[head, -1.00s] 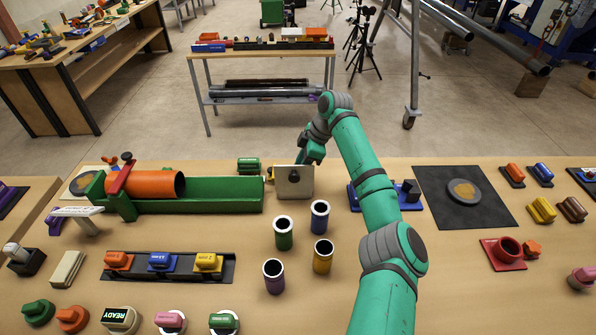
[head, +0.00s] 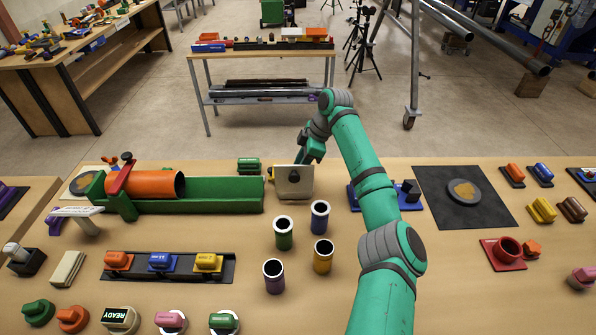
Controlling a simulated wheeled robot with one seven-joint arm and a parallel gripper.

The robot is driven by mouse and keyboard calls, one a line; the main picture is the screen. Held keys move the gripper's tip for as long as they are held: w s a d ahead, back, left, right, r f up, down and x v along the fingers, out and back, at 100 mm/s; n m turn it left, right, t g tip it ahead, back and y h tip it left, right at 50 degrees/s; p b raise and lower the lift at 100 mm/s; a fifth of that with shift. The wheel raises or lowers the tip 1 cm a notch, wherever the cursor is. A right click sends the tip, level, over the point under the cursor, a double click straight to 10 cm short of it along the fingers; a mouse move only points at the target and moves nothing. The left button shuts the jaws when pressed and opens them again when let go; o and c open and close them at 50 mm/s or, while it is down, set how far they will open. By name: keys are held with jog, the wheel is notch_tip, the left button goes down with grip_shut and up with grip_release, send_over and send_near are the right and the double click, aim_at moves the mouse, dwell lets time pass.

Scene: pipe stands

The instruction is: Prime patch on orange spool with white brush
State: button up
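The orange spool (head: 155,184) lies on its side in a long green trough (head: 225,194), under a red clamp (head: 123,178) with a black knob. Its open end faces right, and no patch can be made out on it. A white-topped piece (head: 14,251) stands in a dark block at the far left; I cannot tell whether it is the white brush. My gripper (head: 306,160) is at the back of the bench, right of the trough, just above and behind a beige upright plate (head: 294,184). Its fingers are small and partly hidden, so their opening and any held thing are unclear.
Several open coloured cups, including a green one (head: 283,232), stand mid-bench. A black rack (head: 166,267) with coloured blocks lies front left. A dark mat (head: 465,212) with a round, tan-patched disc (head: 463,191) lies right. Bare bench shows right of the cups.

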jog(key=shift+r, duration=3.1)
